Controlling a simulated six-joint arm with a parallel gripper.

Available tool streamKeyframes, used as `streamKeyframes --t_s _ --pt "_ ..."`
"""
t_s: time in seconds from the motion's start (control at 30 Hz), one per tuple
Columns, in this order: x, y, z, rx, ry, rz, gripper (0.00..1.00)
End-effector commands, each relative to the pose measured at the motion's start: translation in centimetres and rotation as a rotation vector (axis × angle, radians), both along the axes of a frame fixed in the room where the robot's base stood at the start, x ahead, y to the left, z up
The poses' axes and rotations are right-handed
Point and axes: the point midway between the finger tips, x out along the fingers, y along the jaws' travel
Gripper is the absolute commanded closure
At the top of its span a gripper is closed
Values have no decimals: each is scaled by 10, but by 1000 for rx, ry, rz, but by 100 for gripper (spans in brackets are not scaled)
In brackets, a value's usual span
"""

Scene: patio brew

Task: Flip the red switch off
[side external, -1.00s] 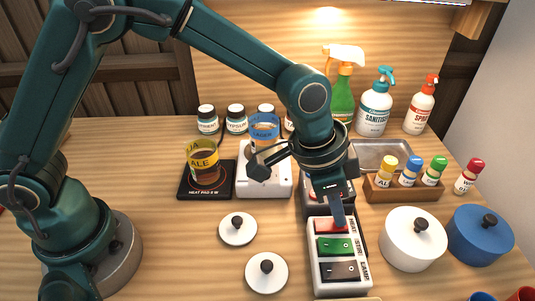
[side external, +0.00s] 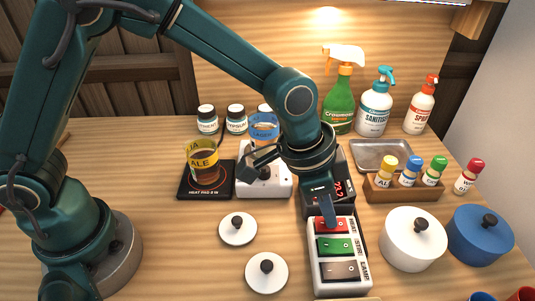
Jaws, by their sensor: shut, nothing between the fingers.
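The red switch (side external: 320,226) is the rearmost rocker on a white switch box (side external: 344,289) at the centre right. A green switch (side external: 335,248) and a dark grey switch (side external: 341,270) lie in front of it on the same box. My gripper (side external: 331,224) is shut and empty, pointing down. Its fingertips are at the red switch and cover part of it. I cannot tell whether they press on it or hover just above. The rocker's tilt is partly hidden by the fingers.
A beaker marked ALE (side external: 203,163) stands on a black heat pad (side external: 190,193). A beaker marked LAGER (side external: 264,128) is by a white device behind my gripper. A white pot (side external: 412,245) and a blue pot (side external: 482,240) stand to the right. Two white lids (side external: 238,229) lie left.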

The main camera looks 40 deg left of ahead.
Motion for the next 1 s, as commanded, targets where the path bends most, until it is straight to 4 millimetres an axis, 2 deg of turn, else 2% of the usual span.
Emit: streamKeyframes --t_s 0.23,0.37,0.8,1.0 --pt "1 -1 3 -1 -2 -1 100" --pt "2 -2 18 -3 -5 -1 100" --pt "0 1 112 -4 -6 1 100" --pt "-2 2 133 -1 -3 0 100"
